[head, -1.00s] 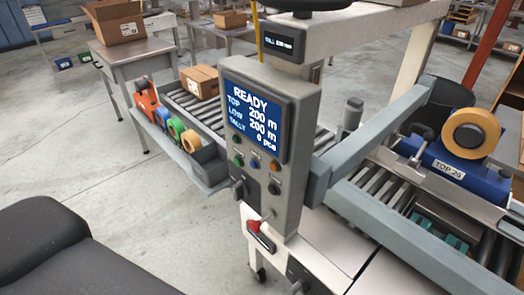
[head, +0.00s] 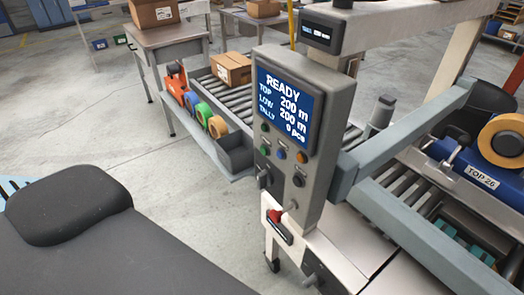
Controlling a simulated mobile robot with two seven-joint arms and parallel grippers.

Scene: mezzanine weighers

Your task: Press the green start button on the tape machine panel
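The tape machine panel (head: 322,85) is a grey upright box in the middle of the head view. Its blue screen (head: 287,107) reads READY, TOP 200 m, LOW 200 m, TALLY 0 pcs. Below the screen is a row with a small green button (head: 265,150) at the left, a blue button (head: 281,154) and an orange button (head: 301,157). Black knobs and a red switch (head: 274,215) sit lower down. Nothing covers the buttons. A dark part of my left arm fills the lower left. Neither gripper is in view.
A roller conveyor with a cardboard box (head: 231,69) runs behind the panel. A side shelf holds tape rolls (head: 217,126) and a grey bin (head: 236,152). A grey rail (head: 420,225) and a blue tape head (head: 470,180) stand right. Floor is open left of the panel.

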